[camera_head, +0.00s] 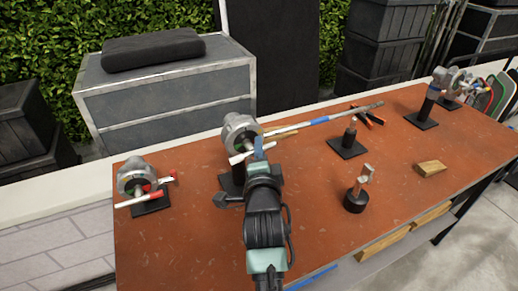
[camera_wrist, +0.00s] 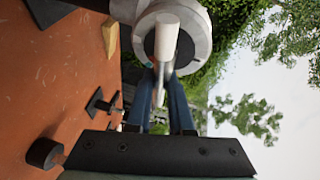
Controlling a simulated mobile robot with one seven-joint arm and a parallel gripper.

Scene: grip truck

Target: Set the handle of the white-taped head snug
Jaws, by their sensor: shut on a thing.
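The middle grip head (camera_head: 238,128) is a round silver clamp on a dark stand, with a white-taped handle (camera_head: 238,158) on its near side. My gripper (camera_head: 259,148) reaches up to it from the front edge of the table. In the wrist view, the head (camera_wrist: 200,38) is a pale ring with a dark centre, and the white end of the handle (camera_wrist: 166,38) stands in front of it. My blue fingers (camera_wrist: 163,82) are shut on the thin grey part of the handle. The exact contact is partly hidden.
A head with red-and-white handles (camera_head: 136,177) stands at the left. A long rod with blue tape (camera_head: 328,118) extends right from the middle head. Another head (camera_head: 440,77) stands at the far right. A post (camera_head: 349,137), a knob-topped piece (camera_head: 356,199) and a wood block (camera_head: 430,168) stand right.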

